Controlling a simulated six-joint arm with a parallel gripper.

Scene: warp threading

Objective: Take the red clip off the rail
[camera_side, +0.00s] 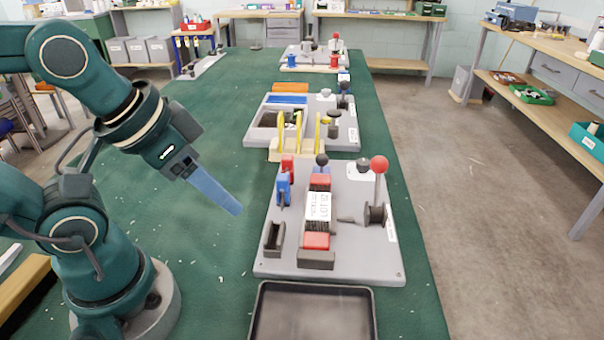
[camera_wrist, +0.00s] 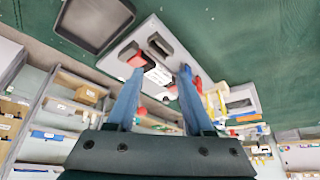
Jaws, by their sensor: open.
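A red clip (camera_side: 287,163) stands upright at the back left of the near grey board (camera_side: 345,235), just behind a blue clip (camera_side: 283,188). The rail beneath them is too small to make out. In the wrist view, the red clip (camera_wrist: 198,84) and blue clip (camera_wrist: 185,74) show just beyond the right finger. My gripper (camera_side: 238,210) is left of the board, above the green table, with its blue fingers pointing down and right. In the wrist view, my gripper (camera_wrist: 158,78) has its fingers wide apart with nothing between them touching. It is apart from the red clip.
The near board also carries a white labelled block (camera_side: 318,206) between red blocks, a black-knobbed post, a red-ball lever (camera_side: 379,166) and a dark slotted holder (camera_side: 273,238). A dark tray (camera_side: 262,315) lies in front. Yellow uprights (camera_side: 299,130) stand behind. Green table is clear at left.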

